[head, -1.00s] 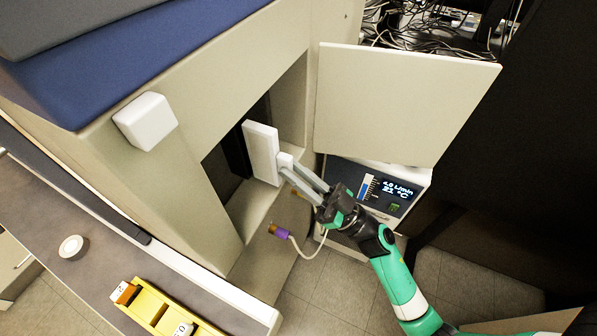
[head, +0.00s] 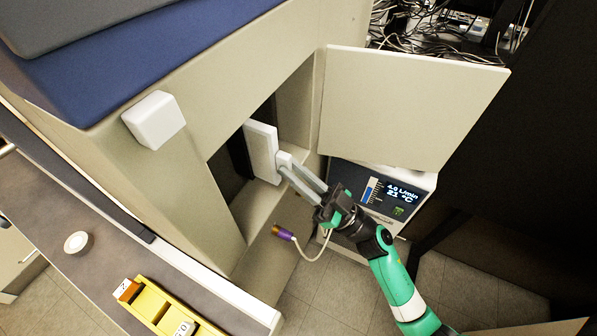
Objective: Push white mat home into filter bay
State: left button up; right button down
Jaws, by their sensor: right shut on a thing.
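The white mat (head: 261,150) stands upright as a thick white panel at the mouth of the filter bay (head: 228,180), a dark opening in the beige cabinet. Part of it still sticks out in front of the dark interior. My right gripper (head: 290,166) is shut on a small pale tab at the mat's near edge. Its green and black arm comes from the lower right. How deep the mat's far side sits in the bay is hidden. My left gripper is not in view.
An open beige door (head: 412,108) hangs right of the bay, above a chiller with a lit display (head: 400,192). A purple-tipped cable (head: 284,233) hangs below the opening. A yellow rack (head: 160,307) and white round piece (head: 77,242) lie on the bench at lower left.

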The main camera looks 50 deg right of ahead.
aim_at(279, 165)
jog(key=shift+w+a, duration=0.25)
jog(key=shift+w, duration=0.75)
jog(key=shift+w+a, duration=0.25)
jog(key=shift+w, duration=0.75)
jog(key=shift+w, duration=0.1)
jog(key=c, duration=0.7)
grip_release()
jog(key=shift+c, duration=0.6)
jog(key=shift+s+d+r, duration=0.1)
jog(key=shift+s+r, duration=0.05)
jog(key=shift+s, duration=0.25)
jog(key=s+p, duration=0.1)
jog(key=s, duration=0.1)
jog(key=s+d+p, duration=0.1)
jog(key=s+p, duration=0.1)
jog(key=s, duration=0.1)
jog(key=shift+d, duration=0.1)
jog(key=shift+s+d+p, duration=0.1)
jog(key=shift+s+p, duration=0.3)
jog(key=shift+s, duration=0.15)
